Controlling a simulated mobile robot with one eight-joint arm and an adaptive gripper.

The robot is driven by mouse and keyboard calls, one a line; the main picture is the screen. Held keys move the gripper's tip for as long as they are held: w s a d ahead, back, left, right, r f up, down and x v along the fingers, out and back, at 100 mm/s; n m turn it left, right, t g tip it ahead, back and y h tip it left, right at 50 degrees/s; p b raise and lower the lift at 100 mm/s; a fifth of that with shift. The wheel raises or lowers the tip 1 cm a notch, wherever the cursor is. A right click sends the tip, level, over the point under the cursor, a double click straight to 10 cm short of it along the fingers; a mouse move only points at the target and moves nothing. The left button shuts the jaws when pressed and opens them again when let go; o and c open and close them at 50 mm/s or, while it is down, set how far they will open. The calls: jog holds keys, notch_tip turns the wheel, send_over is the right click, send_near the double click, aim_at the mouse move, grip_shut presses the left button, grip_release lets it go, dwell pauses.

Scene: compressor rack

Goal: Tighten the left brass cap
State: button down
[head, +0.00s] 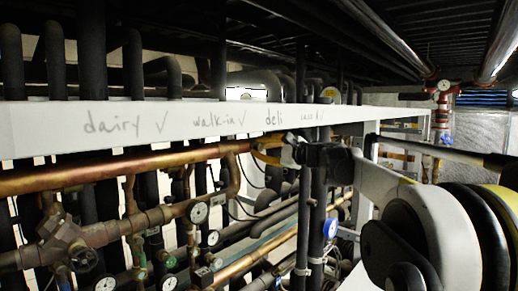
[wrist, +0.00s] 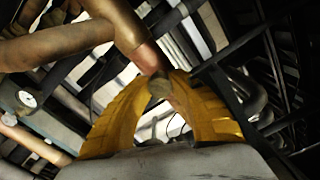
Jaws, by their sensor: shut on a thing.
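In the wrist view, the two yellow fingers of my gripper (wrist: 166,78) come in from both sides around a small, round, dull brass cap (wrist: 158,86) at the lower end of a copper pipe. The gripper is shut on the cap. In the head view, my gripper (head: 264,152) is beside the upper copper pipe, just below the white labelled beam. The fingers hide the cap there. I cannot tell how tight the cap sits or which other cap is its pair.
The white beam (head: 60,142) with handwritten labels runs above the copper pipe (head: 120,165). Several gauges, such as this one (head: 199,212), and a valve (head: 65,245) sit at lower left. Dark insulated pipes stand close behind my gripper. In the wrist view, a thick copper pipe (wrist: 60,44) crosses upper left.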

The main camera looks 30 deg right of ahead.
jog(key=c, duration=1.2)
grip_release()
jog(key=shift+d, duration=0.1)
jog(key=v, duration=1.2)
